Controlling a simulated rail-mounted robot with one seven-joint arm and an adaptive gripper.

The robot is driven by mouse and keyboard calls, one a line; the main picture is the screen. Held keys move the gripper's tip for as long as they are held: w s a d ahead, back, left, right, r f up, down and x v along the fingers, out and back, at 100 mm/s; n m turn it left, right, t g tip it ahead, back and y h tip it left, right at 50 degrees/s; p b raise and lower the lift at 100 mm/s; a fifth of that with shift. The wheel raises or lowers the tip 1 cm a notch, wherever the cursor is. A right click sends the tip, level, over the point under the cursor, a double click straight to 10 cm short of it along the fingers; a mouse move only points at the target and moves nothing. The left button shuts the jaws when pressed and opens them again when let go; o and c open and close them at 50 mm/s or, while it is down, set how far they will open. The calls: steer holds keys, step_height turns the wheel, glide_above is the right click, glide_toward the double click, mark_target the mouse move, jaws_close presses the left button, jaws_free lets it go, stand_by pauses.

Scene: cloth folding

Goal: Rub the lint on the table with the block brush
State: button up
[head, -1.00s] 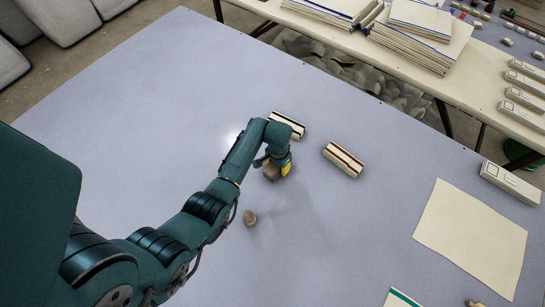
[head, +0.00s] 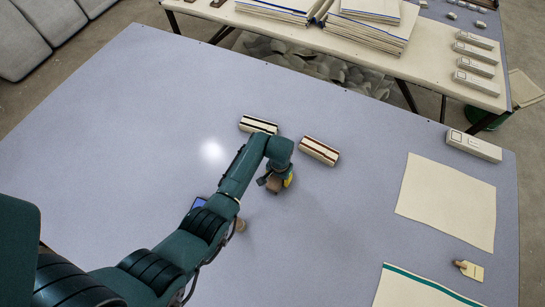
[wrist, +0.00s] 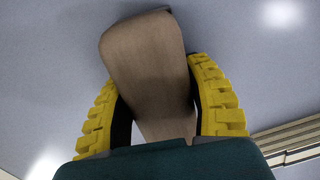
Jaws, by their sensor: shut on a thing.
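My gripper (head: 276,183) is shut on a brown block (head: 273,185), low over the table or touching it; I cannot tell which. In the wrist view the brown block (wrist: 150,65) is smooth, rounded at the top and held between the yellow finger pads (wrist: 158,105). I take it for the block brush, but no bristles show. A small brown lump (head: 240,225) sits on the grey-blue table (head: 130,130), partly behind my arm. I cannot tell whether it is lint. No other lint can be made out.
Two cream striped blocks (head: 258,124) (head: 319,150) lie just beyond my gripper. A cream cloth (head: 447,202), a white box (head: 474,146), a tag (head: 470,270) and a green-edged cloth (head: 415,290) lie right. The table's left part is clear. A second table (head: 440,60) stands behind.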

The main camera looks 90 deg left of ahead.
steer(key=shift+w+d+r, duration=0.1)
steer(key=shift+w+d, duration=0.25)
steer(key=shift+w, duration=0.35)
steer(key=shift+w+d, duration=0.35)
steer(key=shift+w, duration=0.35)
step_height(320, 180, up, 3)
steer(key=shift+s+f+p, duration=0.1)
steer(key=shift+p, duration=1)
step_height(320, 180, up, 5)
steer(key=p, duration=0.5)
